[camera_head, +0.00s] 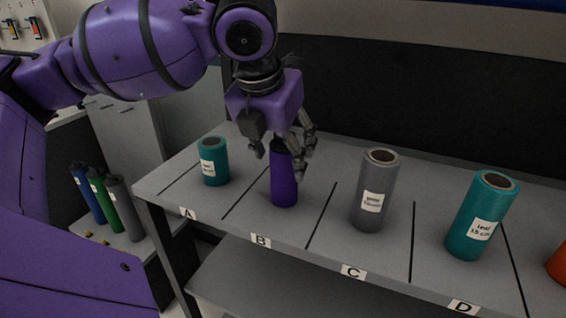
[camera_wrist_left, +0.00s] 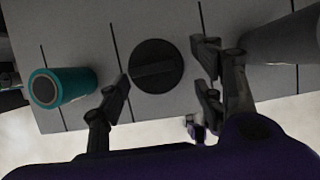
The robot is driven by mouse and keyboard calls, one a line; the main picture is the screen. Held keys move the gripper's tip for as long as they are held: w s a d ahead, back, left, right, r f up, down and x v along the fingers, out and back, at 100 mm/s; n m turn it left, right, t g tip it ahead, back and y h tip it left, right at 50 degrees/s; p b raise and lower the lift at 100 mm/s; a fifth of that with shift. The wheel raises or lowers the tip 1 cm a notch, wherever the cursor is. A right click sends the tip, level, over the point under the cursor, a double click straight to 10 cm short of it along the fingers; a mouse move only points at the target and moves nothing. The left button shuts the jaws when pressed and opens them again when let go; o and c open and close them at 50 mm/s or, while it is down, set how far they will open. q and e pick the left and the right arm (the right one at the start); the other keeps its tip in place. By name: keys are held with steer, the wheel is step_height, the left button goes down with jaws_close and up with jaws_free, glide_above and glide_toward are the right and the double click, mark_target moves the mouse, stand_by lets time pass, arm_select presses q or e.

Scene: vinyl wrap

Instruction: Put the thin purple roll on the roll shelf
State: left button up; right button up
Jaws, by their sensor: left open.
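The thin purple roll (camera_head: 284,182) stands upright in the section marked B on the grey lettered table (camera_head: 236,209). My left gripper (camera_head: 281,150) is above it, pointing down, with its fingers around the roll's upper end. The fingers are open. In the left wrist view a dark round top (camera_wrist_left: 156,66), seemingly this roll's, sits between the spread fingers (camera_wrist_left: 166,80); contact cannot be told. The roll's top is partly hidden by the gripper in the head view. My right gripper does not show.
A short teal roll (camera_head: 214,162) stands in A, a grey roll (camera_head: 375,190) in C and a teal roll (camera_head: 483,215) in D. An orange roll (camera_head: 559,264) is cut off at right. A low shelf (camera_head: 150,248) at left holds blue, green and grey rolls.

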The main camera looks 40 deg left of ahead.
arm_select(q)
steer(key=p+v, duration=0.1)
steer(key=v, duration=0.5)
steer(key=shift+s+r, duration=0.15)
steer(key=shift+r, duration=0.1)
